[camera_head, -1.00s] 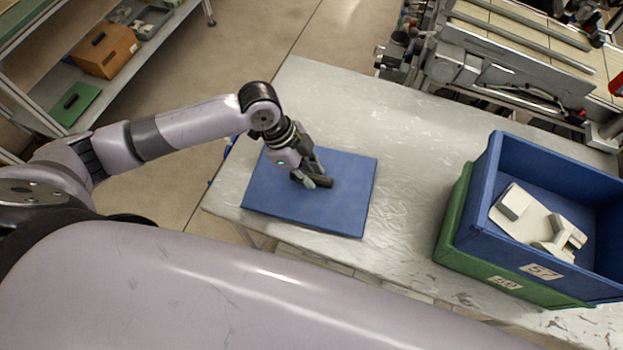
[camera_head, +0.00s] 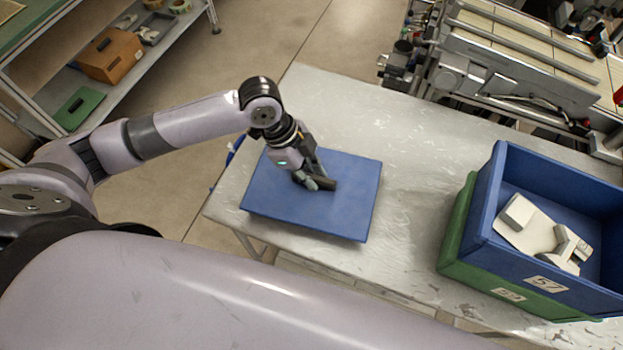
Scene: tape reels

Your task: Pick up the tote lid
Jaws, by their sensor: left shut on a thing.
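The tote lid (camera_head: 345,210) is a flat blue square panel with a dark bar-shaped handle (camera_head: 322,184) near its middle. It is over the left part of the metal table, close to the front edge. My left gripper (camera_head: 315,183) is shut on the lid's handle, coming from the upper left. Whether the lid touches the table or hangs slightly above it is hard to tell. My right gripper is not in view.
A blue tote (camera_head: 483,215) holding pale grey parts sits on a green tote (camera_head: 455,232) at the table's right. Conveyor machinery (camera_head: 510,75) stands behind the table (camera_head: 415,150). A shelf at upper left holds an orange box (camera_head: 110,54) and a green lid (camera_head: 78,108). The table's middle is clear.

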